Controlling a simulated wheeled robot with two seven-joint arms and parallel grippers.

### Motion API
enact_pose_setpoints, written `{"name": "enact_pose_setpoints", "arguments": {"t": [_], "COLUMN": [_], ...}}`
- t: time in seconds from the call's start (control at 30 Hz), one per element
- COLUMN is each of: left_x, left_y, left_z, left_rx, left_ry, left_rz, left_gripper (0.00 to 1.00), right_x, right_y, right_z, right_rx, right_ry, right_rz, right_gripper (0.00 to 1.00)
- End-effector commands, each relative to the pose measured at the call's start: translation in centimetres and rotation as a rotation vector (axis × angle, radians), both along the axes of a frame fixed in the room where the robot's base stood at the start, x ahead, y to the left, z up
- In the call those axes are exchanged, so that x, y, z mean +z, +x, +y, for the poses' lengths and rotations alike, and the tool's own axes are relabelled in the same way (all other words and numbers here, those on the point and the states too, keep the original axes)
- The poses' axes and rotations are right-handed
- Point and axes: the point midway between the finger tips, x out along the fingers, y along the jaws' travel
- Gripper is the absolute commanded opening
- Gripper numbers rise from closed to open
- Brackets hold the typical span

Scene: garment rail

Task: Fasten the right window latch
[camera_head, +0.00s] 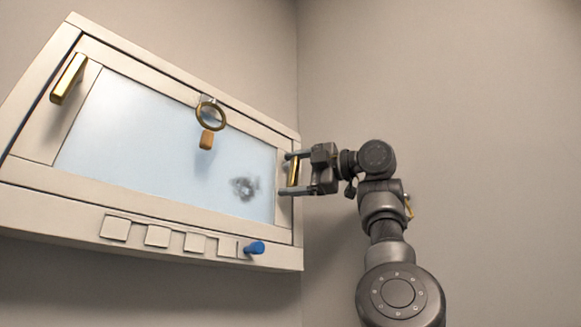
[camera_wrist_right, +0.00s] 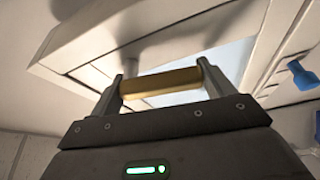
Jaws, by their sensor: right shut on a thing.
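The right window latch (camera_head: 293,172) is a gold handle at the right side of the window frame. My right gripper (camera_head: 288,174) reaches it from the right, with one finger above and one below. In the right wrist view the gold latch (camera_wrist_right: 160,83) spans between the two fingertips, and my right gripper (camera_wrist_right: 160,88) is shut on it. The fingers partly hide the latch's ends. A matching gold left latch (camera_head: 68,79) sits at the window's upper left. The window (camera_head: 150,130) is a pale frame with a bluish pane. My left gripper is not in view.
A gold ring (camera_head: 211,115) with an orange-brown tag (camera_head: 207,139) hangs in front of the pane. A dark smudge (camera_head: 244,188) marks the glass. Several pale square tiles and a blue peg (camera_head: 254,248) line the sill. The wall at right is clear.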

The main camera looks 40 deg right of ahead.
Motion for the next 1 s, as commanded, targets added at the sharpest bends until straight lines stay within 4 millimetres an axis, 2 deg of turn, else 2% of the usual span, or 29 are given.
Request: {"name": "enact_pose_setpoints", "arguments": {"t": [0.4, 0.93, 0.97, 1.0], "left_x": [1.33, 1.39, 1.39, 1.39], "left_y": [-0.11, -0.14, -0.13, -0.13], "left_z": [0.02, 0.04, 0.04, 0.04], "left_rx": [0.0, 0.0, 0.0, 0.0], "left_ry": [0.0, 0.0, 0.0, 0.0], "left_rz": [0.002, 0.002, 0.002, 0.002], "left_gripper": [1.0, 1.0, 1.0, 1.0], "right_x": [-0.19, -0.33, -0.33, -0.33], "right_y": [0.1, 0.13, 0.13, 0.14], "right_z": [-0.6, -0.65, -0.65, -0.65], "right_rx": [-0.001, -0.002, -0.002, -0.001], "right_ry": [-0.176, -0.201, -0.201, -0.201], "right_rz": [0.01, 0.012, 0.012, 0.011], "right_gripper": [0.4, 0.4, 0.82, 0.87]}}
